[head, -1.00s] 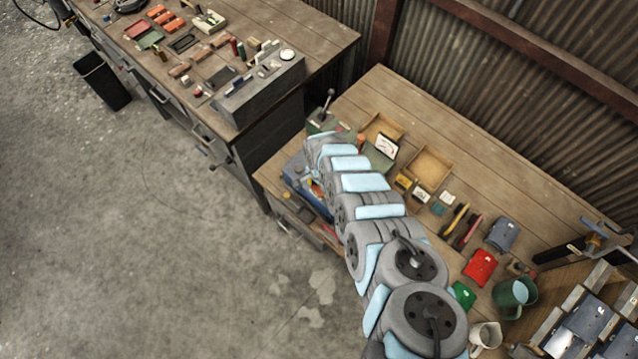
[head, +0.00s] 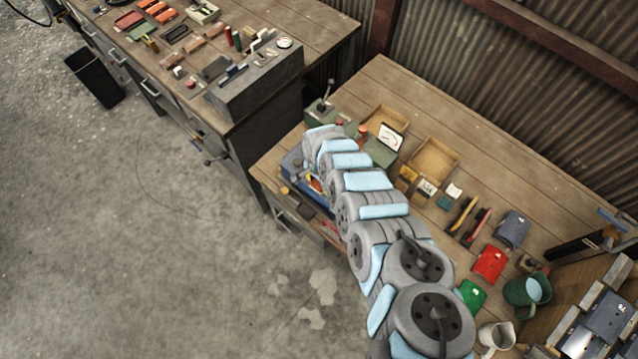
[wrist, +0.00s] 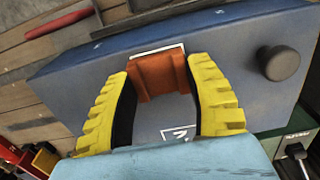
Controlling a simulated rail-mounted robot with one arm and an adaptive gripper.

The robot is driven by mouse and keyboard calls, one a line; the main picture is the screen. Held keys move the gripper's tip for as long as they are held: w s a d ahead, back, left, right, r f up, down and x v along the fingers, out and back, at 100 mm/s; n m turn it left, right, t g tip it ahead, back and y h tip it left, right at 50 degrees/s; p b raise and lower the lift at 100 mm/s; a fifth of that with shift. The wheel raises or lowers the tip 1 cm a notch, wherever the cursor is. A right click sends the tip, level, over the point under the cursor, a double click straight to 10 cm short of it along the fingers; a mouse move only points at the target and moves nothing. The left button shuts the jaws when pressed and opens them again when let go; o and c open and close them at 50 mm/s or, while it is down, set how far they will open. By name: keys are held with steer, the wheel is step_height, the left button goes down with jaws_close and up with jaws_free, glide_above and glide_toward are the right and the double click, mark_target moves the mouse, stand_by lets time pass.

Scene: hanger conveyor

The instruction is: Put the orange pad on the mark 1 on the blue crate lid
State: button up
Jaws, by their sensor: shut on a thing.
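In the wrist view, my gripper (wrist: 157,72) has its two yellow ribbed fingers shut on the orange pad (wrist: 160,76), which looks rusty orange. The pad is at the blue crate lid (wrist: 226,60), over a white-outlined square whose far edge shows beyond it. The pad hides most of that square, including any number. I cannot tell whether the pad touches the lid. A second white-outlined mark (wrist: 178,133) shows between the fingers, nearer my wrist; its figure looks like a 2. In the head view, the blue crate (head: 297,178) is partly behind my arm, and my gripper is hidden.
A dark round knob (wrist: 278,63) stands on the lid right of the fingers. On the bench are a green box with a lever (head: 322,112), a wooden tray (head: 433,160), a red pouch (head: 490,264) and a green mug (head: 527,291). The bench's back strip is clear.

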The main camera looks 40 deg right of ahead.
steer(key=shift+f, duration=0.1)
steer(key=shift+w+f, duration=0.1)
steer(key=shift+f, duration=0.05)
steer(key=o, duration=1)
steer(key=shift+c, duration=0.2)
